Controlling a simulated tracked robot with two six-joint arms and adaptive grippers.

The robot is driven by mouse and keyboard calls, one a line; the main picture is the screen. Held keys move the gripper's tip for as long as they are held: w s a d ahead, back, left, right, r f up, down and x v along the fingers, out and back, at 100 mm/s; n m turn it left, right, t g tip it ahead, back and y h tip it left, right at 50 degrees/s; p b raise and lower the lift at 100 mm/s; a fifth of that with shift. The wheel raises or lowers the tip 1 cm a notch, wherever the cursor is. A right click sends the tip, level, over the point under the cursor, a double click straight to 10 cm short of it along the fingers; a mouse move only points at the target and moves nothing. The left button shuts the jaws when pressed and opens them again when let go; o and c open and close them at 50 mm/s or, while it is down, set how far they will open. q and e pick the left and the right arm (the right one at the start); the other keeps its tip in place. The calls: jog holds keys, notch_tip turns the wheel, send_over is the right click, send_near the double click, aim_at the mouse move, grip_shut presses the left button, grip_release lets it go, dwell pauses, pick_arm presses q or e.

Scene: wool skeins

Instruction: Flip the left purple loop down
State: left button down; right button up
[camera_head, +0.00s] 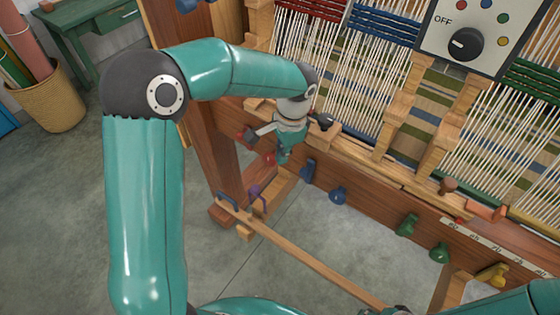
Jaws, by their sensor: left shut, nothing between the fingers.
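A small purple loop (257,194) shows low on the wooden frame, at the left end of the loom, standing up beside a wooden block. Whether it is the task's loop I cannot tell for sure. My left gripper (283,153) is in front of the loom's lower beam, above and to the right of the purple loop and apart from it. Its fingers are shut and empty, pointing down near a red loop (269,159). Of my right arm only a teal link shows at the bottom right; its gripper is out of view.
Blue (308,171), green (407,225) and yellow (493,275) loops line the lower beam. A control box (487,28) with a knob is at the upper right. A wooden bar (300,252) crosses low in front. A basket (48,97) stands at left on open floor.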

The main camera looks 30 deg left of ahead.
pick_arm(q)
jog(key=s+a+f, duration=0.3)
jog(key=s+f, duration=0.1)
jog(key=f, duration=0.5)
jog(key=shift+p, duration=0.3)
